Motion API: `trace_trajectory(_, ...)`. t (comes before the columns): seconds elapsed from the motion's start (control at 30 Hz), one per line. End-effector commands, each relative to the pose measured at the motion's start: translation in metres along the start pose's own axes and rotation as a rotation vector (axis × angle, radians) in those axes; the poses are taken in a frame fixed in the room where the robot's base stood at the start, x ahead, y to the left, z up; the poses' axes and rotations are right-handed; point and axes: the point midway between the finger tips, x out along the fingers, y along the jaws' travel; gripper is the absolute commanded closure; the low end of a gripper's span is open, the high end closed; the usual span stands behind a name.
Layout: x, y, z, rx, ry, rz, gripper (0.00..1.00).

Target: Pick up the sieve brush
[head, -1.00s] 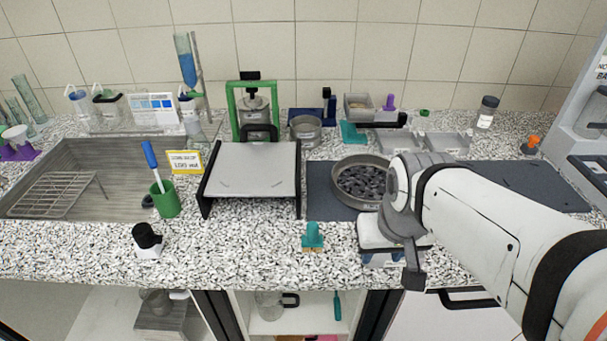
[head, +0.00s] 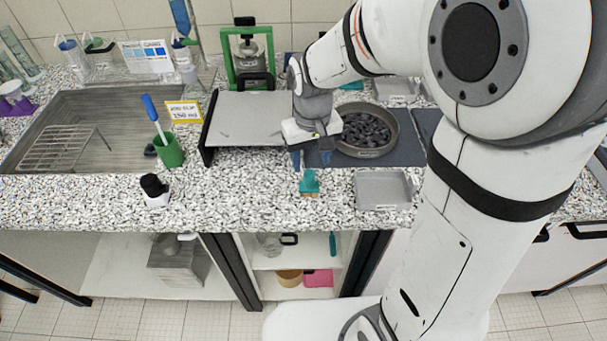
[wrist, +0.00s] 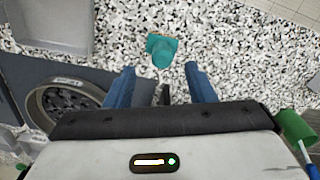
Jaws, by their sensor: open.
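The sieve brush (head: 309,184) is a small teal-handled brush with a tan bristle edge. It stands on the speckled counter near the front edge in the head view. In the wrist view the brush (wrist: 161,50) lies just beyond my fingertips, roughly midway between them. My gripper (head: 311,160) has blue fingers. It is above and slightly behind the brush in the head view. In the wrist view my gripper (wrist: 160,72) is open and empty, with clear space between the fingers and no visible contact with the brush.
A round sieve pan (head: 366,130) with dark stones sits on a dark mat behind the brush. A grey tray (head: 383,190) lies to the right. A platform (head: 245,120) is behind left, and a green cup (head: 169,152) with a blue-handled tool stands further left. Counter beside the brush is clear.

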Motion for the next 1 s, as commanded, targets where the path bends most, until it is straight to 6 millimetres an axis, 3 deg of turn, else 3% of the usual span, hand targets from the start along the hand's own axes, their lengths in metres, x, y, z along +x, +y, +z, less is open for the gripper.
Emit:
trace_trajectory(0.37,0.05,-0.003,-0.001,0.0,-0.004,0.0,0.5)
trace_trajectory(0.67,0.056,-0.003,-0.002,0.0,0.001,0.0,0.5)
trace_trajectory(1.0,0.056,-0.003,-0.002,0.0,0.001,0.0,0.77)
